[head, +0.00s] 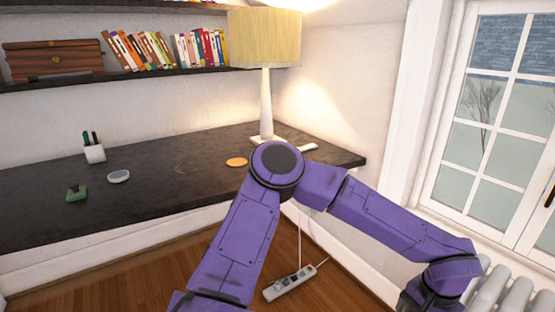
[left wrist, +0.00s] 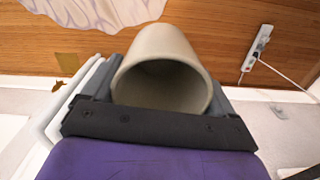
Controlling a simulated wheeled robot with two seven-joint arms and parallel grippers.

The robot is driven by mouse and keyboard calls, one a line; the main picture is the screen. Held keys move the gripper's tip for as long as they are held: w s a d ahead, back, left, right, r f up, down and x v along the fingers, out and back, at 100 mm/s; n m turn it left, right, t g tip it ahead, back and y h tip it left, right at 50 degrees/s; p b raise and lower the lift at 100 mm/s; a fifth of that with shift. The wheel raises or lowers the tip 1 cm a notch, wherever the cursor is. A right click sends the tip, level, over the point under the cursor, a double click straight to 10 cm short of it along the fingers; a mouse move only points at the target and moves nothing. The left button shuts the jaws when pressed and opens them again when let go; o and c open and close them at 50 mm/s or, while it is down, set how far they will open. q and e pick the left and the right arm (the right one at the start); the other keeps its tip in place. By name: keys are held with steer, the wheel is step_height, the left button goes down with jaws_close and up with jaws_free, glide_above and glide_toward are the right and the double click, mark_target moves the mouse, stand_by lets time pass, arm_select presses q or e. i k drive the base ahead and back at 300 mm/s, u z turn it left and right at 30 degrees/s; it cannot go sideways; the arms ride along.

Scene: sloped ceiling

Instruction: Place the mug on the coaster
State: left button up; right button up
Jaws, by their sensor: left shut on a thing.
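A beige-grey mug (left wrist: 160,62) fills the middle of the left wrist view, its round open end facing the camera. My left gripper (left wrist: 163,88) is shut on the mug, with a jaw on either side of it. No handle can be made out. The head view shows a purple arm of mine, bent in front of the desk, but no gripper fingers or mug. A flat orange disc, which looks like the coaster (head: 237,162), lies bare on the dark desk left of the lamp's foot. My right gripper is in neither view.
The dark desk (head: 180,185) carries a lamp (head: 266,105), a white pen cup (head: 94,153), a round pale object (head: 118,176) and a green item (head: 76,193). A shelf of books (head: 140,52) hangs above. A power strip (head: 290,283) lies on the floor.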

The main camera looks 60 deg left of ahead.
mark_target(240, 161)
steer(key=u, duration=0.85)
steer(key=i, duration=0.9)
steer(key=u, duration=1.05)
